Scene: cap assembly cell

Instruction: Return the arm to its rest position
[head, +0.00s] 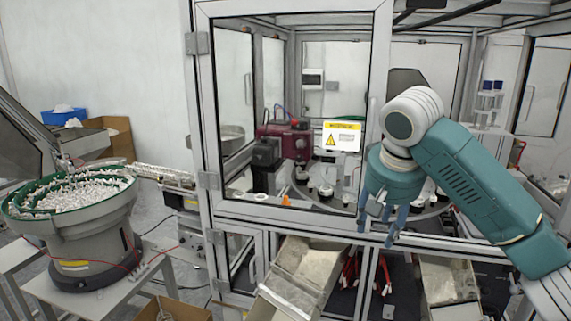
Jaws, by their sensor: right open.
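My right arm comes in from the lower right of the head view. Its wrist is bent down, and the right gripper (377,226) hangs in front of the cell's frame, to the right of the glass door. Its blue fingers point down and stand apart, with nothing seen between them. My left gripper and left arm are out of view.
The assembly cell's door frame (204,110) stands just behind my right gripper. A warning sign (343,136) shows on the glass. A bowl feeder (80,235) full of white parts stands at left. Metal chutes (300,275) sit below.

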